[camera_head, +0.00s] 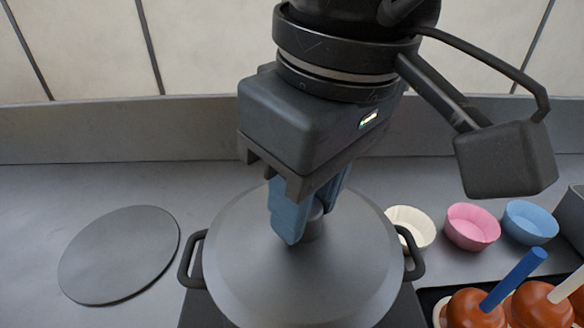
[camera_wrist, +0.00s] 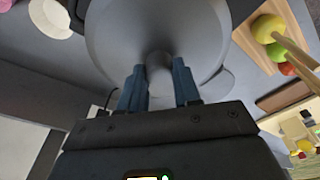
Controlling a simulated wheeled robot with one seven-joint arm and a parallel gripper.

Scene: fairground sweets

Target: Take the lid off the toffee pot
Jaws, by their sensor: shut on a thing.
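The toffee pot (camera_head: 193,262) stands at the lower middle of the head view, with dark loop handles on both sides. Its grey round lid (camera_head: 240,275) covers the top, and the pot's inside is hidden. My gripper (camera_head: 302,222) comes down from above with its blue fingers around the lid's knob (camera_head: 315,222). I cannot tell whether the lid is raised off the rim.
A flat grey disc (camera_head: 120,254) lies on the counter left of the pot. Cream (camera_head: 411,226), pink (camera_head: 472,227) and blue (camera_head: 530,222) paper cups stand to the right. Toffee apples (camera_head: 470,310) with sticks sit on a dark tray at the lower right. A wall runs behind.

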